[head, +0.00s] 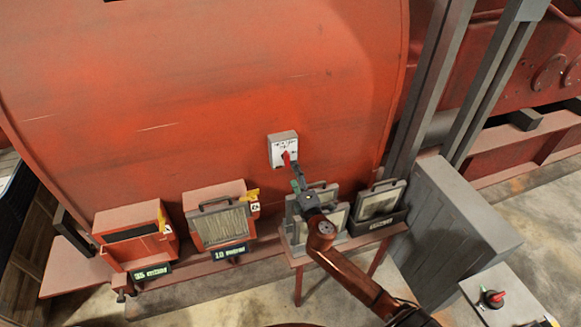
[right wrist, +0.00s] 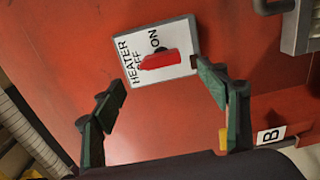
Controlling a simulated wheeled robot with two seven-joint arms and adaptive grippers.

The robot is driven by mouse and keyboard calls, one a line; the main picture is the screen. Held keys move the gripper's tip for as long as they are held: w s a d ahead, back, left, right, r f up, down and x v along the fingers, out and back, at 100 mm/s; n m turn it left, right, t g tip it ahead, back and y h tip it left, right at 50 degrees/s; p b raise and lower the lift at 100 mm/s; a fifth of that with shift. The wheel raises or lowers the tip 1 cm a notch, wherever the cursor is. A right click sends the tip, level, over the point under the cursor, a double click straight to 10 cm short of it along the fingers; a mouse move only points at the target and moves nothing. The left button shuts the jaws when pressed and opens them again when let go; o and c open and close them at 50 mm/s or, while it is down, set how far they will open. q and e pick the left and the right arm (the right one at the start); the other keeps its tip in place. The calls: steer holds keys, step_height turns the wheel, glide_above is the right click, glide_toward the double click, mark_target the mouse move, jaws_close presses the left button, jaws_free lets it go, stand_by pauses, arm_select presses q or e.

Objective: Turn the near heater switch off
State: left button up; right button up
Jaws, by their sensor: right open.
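A grey-edged heater switch (head: 283,149) with a white face is mounted on the big red tank. The right wrist view shows its plate (right wrist: 130,45) marked HEATER, OFF and ON, with a red handle (right wrist: 158,60) across the middle. Which mark the handle points to I cannot tell for sure. My right gripper (head: 294,174) is open just in front of the switch's lower right side. In the right wrist view its two fingers (right wrist: 162,84) stand apart with the handle seen between them, and nothing is gripped. My left gripper is out of view.
Below the switch stand a red box (head: 135,222), a grilled lamp unit (head: 222,228) and more framed units (head: 381,202) on a red bench. A second red-handled switch (head: 493,297) sits on a grey box at lower right. A grey cabinet (head: 450,225) stands right.

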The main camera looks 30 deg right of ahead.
steer(key=shift+v, duration=2.2)
